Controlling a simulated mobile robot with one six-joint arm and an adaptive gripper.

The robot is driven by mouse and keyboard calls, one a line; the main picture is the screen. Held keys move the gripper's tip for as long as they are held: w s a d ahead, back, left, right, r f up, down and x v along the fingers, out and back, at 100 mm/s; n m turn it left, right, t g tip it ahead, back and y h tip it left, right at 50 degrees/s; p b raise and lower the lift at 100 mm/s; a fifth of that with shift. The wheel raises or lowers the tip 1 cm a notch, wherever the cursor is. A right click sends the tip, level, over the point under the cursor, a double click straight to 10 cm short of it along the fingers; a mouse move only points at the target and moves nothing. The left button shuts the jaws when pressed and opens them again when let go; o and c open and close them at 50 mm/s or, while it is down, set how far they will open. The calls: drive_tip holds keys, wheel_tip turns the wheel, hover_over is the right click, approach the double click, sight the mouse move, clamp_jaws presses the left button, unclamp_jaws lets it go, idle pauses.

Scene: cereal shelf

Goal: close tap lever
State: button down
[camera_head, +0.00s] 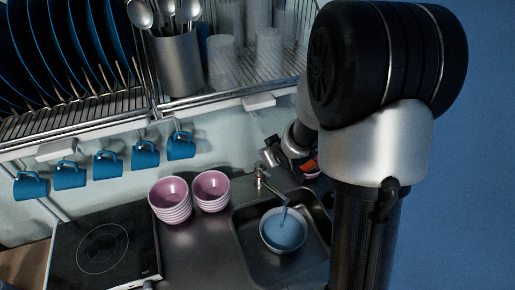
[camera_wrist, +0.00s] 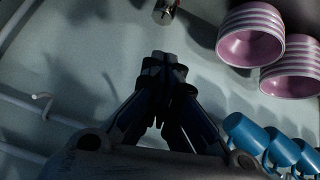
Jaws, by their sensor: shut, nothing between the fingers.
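The metal tap (camera_head: 261,179) stands at the back edge of the sink (camera_head: 246,246). A blue stream runs from its spout into a bowl (camera_head: 264,238) in the basin, and the bowl holds blue water. My gripper (camera_head: 268,157) is just above and behind the tap, by the wall, with no clear contact. In the wrist view, my gripper's fingers (camera_wrist: 163,62) are shut and empty. A metal end of the tap (camera_wrist: 165,11) shows at the top edge, a little ahead of the fingertips. The lever's exact position is too small to tell.
Pink striped bowl stacks (camera_head: 170,209) (camera_head: 211,202) stand left of the sink, beside the black hob (camera_head: 103,248). Several blue mugs (camera_head: 108,165) hang below the dish rack (camera_head: 110,118), above and left of the tap. My arm covers the right side of the sink.

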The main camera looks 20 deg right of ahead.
drive_tip(key=b, duration=0.1)
hover_over(266, 174)
drive_tip(key=w, duration=0.2)
wheel_tip(266, 174, down, 7)
drive_tip(key=shift+s+a+f+b, duration=0.1)
drive_tip(key=shift+s+f+b, duration=0.1)
drive_tip(key=shift+s+f, duration=0.35)
drive_tip(key=shift+s+a+f+b, duration=0.1)
drive_tip(key=shift+s+f+b, duration=0.1)
drive_tip(key=shift+f, duration=0.5)
drive_tip(key=shift+s+d+f, duration=0.15)
drive_tip(key=shift+s+f, duration=0.15)
drive_tip(key=shift+f, duration=0.1)
